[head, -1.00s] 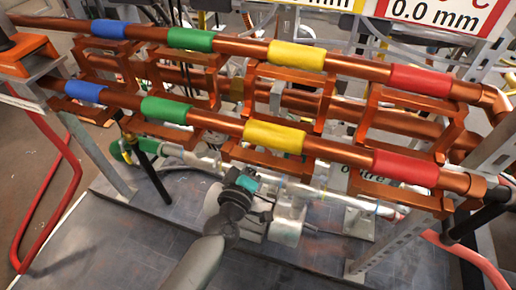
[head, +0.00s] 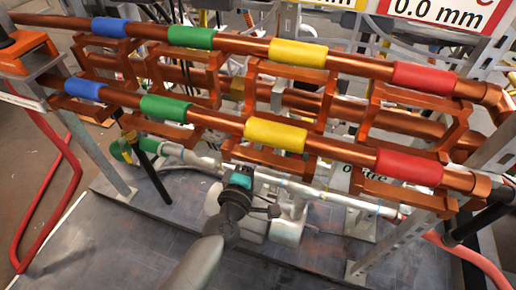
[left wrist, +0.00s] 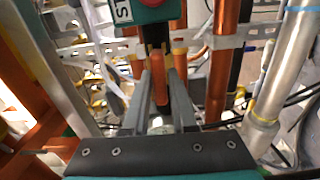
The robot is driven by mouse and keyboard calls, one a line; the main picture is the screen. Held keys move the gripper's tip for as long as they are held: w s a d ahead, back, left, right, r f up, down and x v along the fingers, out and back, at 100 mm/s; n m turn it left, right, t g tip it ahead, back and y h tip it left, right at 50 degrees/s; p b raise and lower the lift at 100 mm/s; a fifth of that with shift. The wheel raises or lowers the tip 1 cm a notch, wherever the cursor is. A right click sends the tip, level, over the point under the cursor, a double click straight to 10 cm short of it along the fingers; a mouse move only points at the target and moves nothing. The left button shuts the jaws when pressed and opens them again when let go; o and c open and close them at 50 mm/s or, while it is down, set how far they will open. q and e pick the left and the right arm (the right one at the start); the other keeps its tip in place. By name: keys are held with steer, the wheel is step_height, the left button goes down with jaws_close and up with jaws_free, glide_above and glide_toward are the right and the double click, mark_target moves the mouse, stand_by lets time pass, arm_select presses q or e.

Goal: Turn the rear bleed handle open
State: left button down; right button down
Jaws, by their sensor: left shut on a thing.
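In the left wrist view, an orange handle-like bar (left wrist: 158,88) stands upright between the two grey fingers of my left gripper (left wrist: 160,80). The fingers are shut on it. Behind its top are a black stem and a teal box (left wrist: 155,10) with a partly visible label. In the head view, my left wrist with its teal part (head: 240,181) reaches under the lower copper pipe. The fingertips and the handle are hidden there. I cannot tell how far the handle is turned. My right gripper is in neither view.
Two copper pipes with blue, green, yellow and red sleeves (head: 275,135) cross above my left wrist. Orange brackets (head: 395,190) hang close by. In the left wrist view, a copper pipe (left wrist: 222,60) and a silver pipe (left wrist: 275,85) stand to the right. The dark base plate (head: 130,235) has bare room.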

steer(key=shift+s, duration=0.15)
arm_select(q)
steer(key=c, duration=0.8)
jaws_free()
steer(key=shift+c, duration=0.2)
steer(key=shift+s, duration=0.15)
steer(key=p+v, duration=0.1)
steer(key=v, duration=1.4)
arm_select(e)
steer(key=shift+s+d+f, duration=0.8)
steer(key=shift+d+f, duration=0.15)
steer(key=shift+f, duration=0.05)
